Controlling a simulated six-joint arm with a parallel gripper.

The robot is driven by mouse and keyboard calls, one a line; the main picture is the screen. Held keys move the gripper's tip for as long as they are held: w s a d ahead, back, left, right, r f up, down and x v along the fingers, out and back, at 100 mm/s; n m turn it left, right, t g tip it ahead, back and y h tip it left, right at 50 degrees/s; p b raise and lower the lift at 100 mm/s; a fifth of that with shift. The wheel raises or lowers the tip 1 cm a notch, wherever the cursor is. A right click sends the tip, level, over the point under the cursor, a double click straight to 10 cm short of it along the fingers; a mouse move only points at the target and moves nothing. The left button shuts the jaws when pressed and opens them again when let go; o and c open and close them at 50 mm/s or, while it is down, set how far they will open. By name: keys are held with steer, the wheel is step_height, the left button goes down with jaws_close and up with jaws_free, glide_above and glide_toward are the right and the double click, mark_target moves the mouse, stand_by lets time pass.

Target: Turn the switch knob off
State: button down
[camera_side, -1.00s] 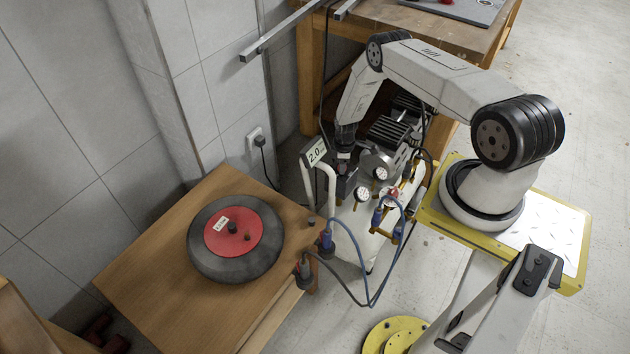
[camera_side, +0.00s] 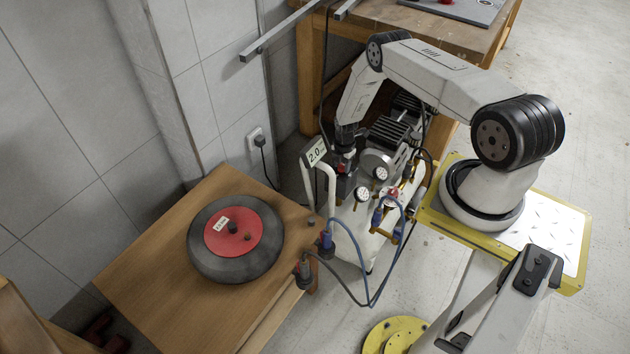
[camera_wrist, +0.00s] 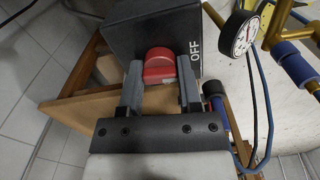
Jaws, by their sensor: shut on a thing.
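The switch knob (camera_wrist: 159,66) is red and sits on a dark switch box (camera_wrist: 125,30) marked with white OFF lettering to the right of the knob. In the wrist view my gripper (camera_wrist: 160,82) has one grey finger on each side of the knob and is shut on it. The knob's ridge seems to lie across the picture between the fingers; which mark it points to I cannot tell. In the side view the red knob (camera_side: 341,168) shows as a small spot below my wrist, on the compressor (camera_side: 385,150). The fingers are hard to make out there.
Pressure gauges (camera_side: 362,194) and blue hose (camera_side: 350,235) are close in front of the switch.

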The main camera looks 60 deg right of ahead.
mark_target(342, 164)
steer(key=shift+n, duration=0.7)
steer(key=shift+c, duration=1.4)
jaws_free()
steer(key=shift+r, duration=0.15)
steer(key=shift+r, duration=3.8)
